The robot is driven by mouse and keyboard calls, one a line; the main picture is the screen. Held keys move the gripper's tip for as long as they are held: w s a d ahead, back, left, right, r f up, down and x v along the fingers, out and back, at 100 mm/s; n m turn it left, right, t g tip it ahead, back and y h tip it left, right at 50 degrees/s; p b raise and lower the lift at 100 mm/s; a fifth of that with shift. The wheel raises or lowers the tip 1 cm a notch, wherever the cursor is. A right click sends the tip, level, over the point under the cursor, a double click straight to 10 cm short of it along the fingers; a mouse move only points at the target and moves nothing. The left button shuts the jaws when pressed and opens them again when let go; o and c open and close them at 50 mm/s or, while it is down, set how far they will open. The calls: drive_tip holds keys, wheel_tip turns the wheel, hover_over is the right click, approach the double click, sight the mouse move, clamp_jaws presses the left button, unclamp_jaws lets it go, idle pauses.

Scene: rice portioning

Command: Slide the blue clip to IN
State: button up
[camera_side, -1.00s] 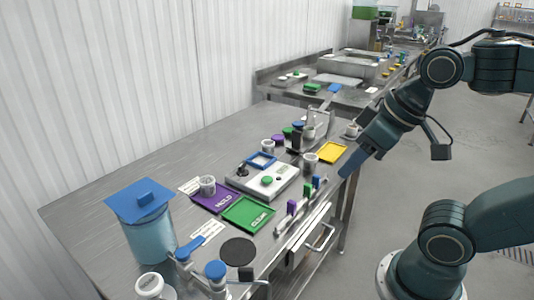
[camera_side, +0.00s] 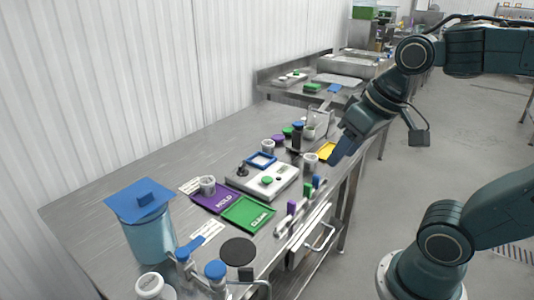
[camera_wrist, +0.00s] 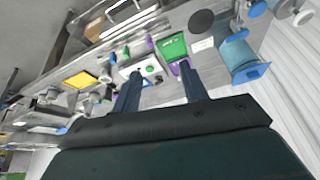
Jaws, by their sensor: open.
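The blue clip (camera_side: 315,182) stands upright on a pale rail (camera_side: 303,215) along the table's front edge. It is at the rail's far end, beside the green clip (camera_side: 308,190), with the purple clip (camera_side: 291,207) nearer the camera. In the wrist view the blue clip (camera_wrist: 113,57) is small and near the top. Any IN marking is too small to read. My gripper (camera_side: 335,158) is open and empty, above and beyond the blue clip, near the yellow tray, touching nothing. Its two fingers also show apart in the wrist view (camera_wrist: 160,82).
A scale (camera_side: 262,179), purple HOLD tray (camera_side: 212,198), green CLEAN tray (camera_side: 248,214) and yellow tray (camera_side: 326,149) lie behind the rail. A drawer handle (camera_side: 320,238) juts out below it. A blue-lidded container (camera_side: 147,235) stands at the near left. The left rear tabletop is clear.

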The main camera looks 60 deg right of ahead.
drive_tip(key=w+d+m+g, duration=0.2)
drive_tip(key=w+d+m, duration=0.2)
drive_tip(key=w+m, duration=0.1)
drive_tip(key=m+g, duration=0.3)
drive_tip(key=m, duration=0.8)
hover_over(317, 176)
wheel_tip(317, 176, down, 10)
drive_tip(key=r, duration=0.1)
drive_tip(key=shift+f, duration=0.25)
drive_tip(key=shift+f, duration=0.1)
wheel_tip(317, 176, down, 14)
drive_tip(key=shift+r, duration=0.2)
